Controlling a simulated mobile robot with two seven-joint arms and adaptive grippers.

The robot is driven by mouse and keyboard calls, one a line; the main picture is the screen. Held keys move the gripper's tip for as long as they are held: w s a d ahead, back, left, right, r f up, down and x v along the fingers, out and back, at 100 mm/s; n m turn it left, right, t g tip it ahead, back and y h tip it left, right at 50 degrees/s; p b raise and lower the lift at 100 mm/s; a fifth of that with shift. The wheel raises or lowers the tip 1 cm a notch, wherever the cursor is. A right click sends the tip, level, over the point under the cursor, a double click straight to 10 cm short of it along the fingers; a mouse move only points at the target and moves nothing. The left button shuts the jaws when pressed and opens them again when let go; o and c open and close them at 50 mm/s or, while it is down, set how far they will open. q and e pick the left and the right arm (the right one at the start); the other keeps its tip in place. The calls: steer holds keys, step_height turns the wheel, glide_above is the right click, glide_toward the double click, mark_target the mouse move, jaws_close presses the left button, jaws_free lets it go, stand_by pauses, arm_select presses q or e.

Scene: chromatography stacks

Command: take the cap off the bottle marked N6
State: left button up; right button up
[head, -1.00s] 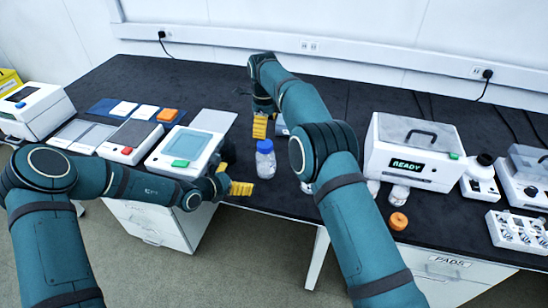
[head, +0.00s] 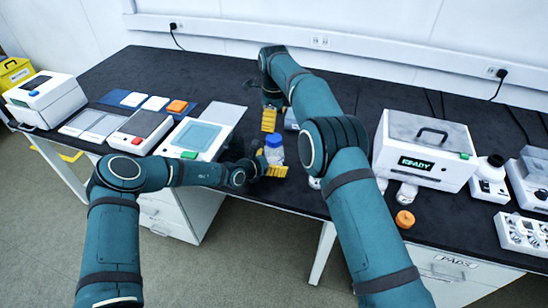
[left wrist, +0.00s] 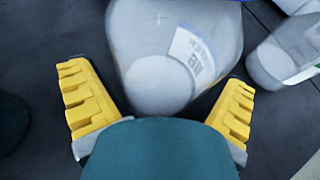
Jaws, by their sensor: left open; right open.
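A clear bottle with a blue cap (head: 274,141) stands upright near the bench's front edge in the head view. My left gripper (head: 268,161) is open at its lower body, a yellow finger on either side. In the left wrist view the translucent bottle (left wrist: 155,40) lies between the open fingers, its label tilted and not surely readable; contact is unclear. My right gripper (head: 269,119) is open just behind the bottle, higher up, partly hidden by its own arm. A second labelled bottle (left wrist: 285,50) shows at the right of the left wrist view.
A white device with a pale-blue top (head: 193,138) stands left of the bottle. Right of my right arm are a white box reading READY (head: 420,148) and a small orange-topped item (head: 404,219). Free dark bench top (head: 205,80) lies at the back left.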

mark_target(274, 137)
arm_select(q)
steer(key=shift+w+d+f, duration=0.15)
steer(key=shift+w+d, duration=0.1)
jaws_close()
arm_select(e)
steer(key=n, duration=0.6)
steer(key=shift+f+n, duration=0.1)
steer(key=shift+n, duration=0.2)
steer(key=n, duration=0.6)
steer(key=shift+w+d+n, duration=0.1)
steer(key=shift+n, duration=0.3)
steer(key=shift+f, duration=3.9)
steer(key=c, duration=1.3)
steer(key=n, duration=0.6)
steer(key=shift+n, duration=0.3)
